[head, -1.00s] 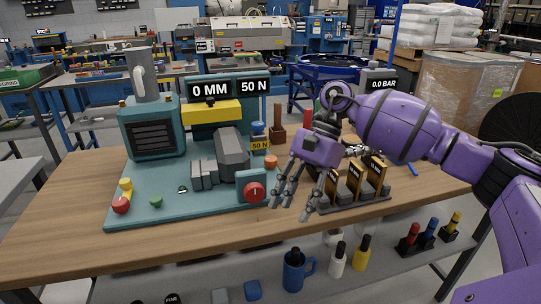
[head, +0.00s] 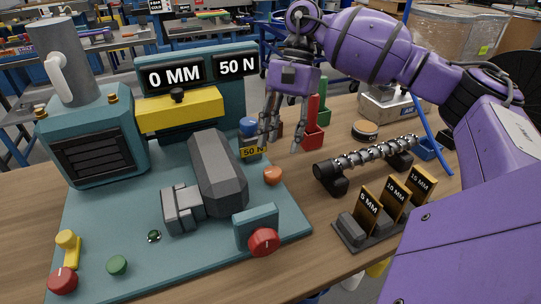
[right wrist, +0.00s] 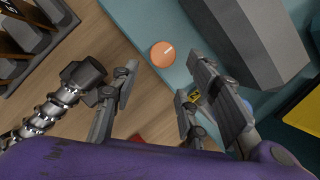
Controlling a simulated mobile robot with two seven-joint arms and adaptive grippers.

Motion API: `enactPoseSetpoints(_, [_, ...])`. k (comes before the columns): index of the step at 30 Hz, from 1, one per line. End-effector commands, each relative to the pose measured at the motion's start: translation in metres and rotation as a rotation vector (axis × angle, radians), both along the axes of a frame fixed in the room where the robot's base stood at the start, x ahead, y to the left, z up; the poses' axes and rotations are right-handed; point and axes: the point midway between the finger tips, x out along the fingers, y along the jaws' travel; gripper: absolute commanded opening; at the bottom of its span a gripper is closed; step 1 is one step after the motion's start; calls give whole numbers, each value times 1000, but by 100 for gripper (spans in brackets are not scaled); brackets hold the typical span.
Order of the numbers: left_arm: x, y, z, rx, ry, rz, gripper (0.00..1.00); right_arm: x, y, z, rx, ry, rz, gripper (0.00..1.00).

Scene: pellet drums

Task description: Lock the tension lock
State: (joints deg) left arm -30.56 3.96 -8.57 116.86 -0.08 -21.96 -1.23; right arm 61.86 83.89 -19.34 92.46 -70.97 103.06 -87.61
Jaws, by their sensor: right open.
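The teal machine (head: 180,270) fills the left of the head view, with displays reading 0 MM and 50 N. No part is labelled as the tension lock. An orange round knob (head: 272,175) sits at the plate's right edge; the right wrist view shows the knob (right wrist: 163,54) with a white line on top. My left gripper is not in view.
A red dial (head: 263,242) is at the plate's front. A screw shaft (head: 375,153) on black supports and a rack of MM-marked blocks (head: 385,225) stand to the right. Red (head: 313,138) and green holders are behind the gripper. Bare wood lies between plate and rack.

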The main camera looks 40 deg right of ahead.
Motion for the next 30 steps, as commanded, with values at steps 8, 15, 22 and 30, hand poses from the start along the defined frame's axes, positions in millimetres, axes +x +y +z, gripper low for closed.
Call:
enactPoseSetpoints(8, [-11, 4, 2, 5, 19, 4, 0, -8, 16, -41, 1, 2, 2, 42])
enactPoseSetpoints(15, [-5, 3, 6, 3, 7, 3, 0, -11, 24, -62, 1, 0, 0, 42])
enactPoseSetpoints(22, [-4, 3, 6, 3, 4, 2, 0, -11, 25, -65, 0, -1, 0, 42])
enactPoseSetpoints(30, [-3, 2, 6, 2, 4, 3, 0, -12, 24, -64, 1, 1, 0, 14])
